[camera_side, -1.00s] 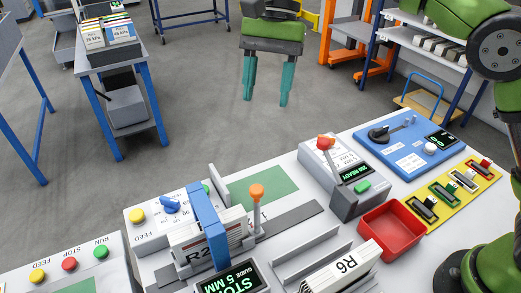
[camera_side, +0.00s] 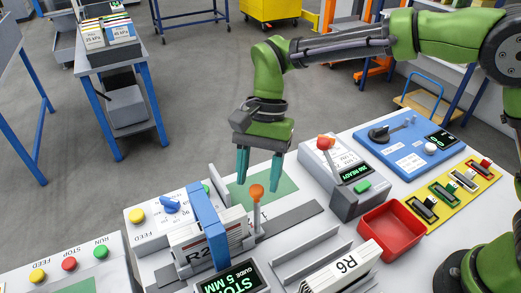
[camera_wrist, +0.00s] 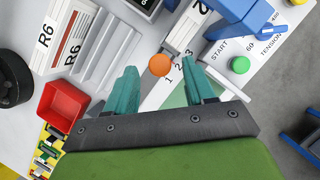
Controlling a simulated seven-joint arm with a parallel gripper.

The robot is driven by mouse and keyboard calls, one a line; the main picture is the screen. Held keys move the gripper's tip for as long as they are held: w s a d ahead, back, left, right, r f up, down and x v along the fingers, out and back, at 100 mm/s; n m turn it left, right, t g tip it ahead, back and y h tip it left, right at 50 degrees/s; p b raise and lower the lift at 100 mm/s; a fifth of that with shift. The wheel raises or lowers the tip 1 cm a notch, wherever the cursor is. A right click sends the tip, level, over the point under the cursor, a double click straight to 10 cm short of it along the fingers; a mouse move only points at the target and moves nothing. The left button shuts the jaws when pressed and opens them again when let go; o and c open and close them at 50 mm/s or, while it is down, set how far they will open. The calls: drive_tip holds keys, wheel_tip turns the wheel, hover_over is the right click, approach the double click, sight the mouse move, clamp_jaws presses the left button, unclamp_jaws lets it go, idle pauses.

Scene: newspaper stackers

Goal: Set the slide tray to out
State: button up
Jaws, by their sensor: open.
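My gripper (camera_side: 260,187) is open and empty, with teal fingers pointing down over the white worktable. An orange ball knob (camera_side: 257,191) stands on an upright stem at a flat grey strip (camera_side: 297,214). In the side view the knob appears just between and below the fingertips. The wrist view also shows my open gripper (camera_wrist: 160,72), with the orange knob (camera_wrist: 160,65) framed between its fingertips and small numerals beside it. No contact is visible. I cannot tell for certain which part is the slide tray; no label reading "out" is legible.
A blue arch (camera_side: 206,226) over an R2 stack stands close left of the knob. A grey box with a red-knobbed lever (camera_side: 326,143) stands to the right, beside a red bin (camera_side: 391,229). An R6 stack (camera_side: 342,270) lies in front. A green patch (camera_side: 262,186) lies behind.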

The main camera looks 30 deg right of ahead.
drive_tip(key=shift+x, duration=0.75)
clamp_jaws()
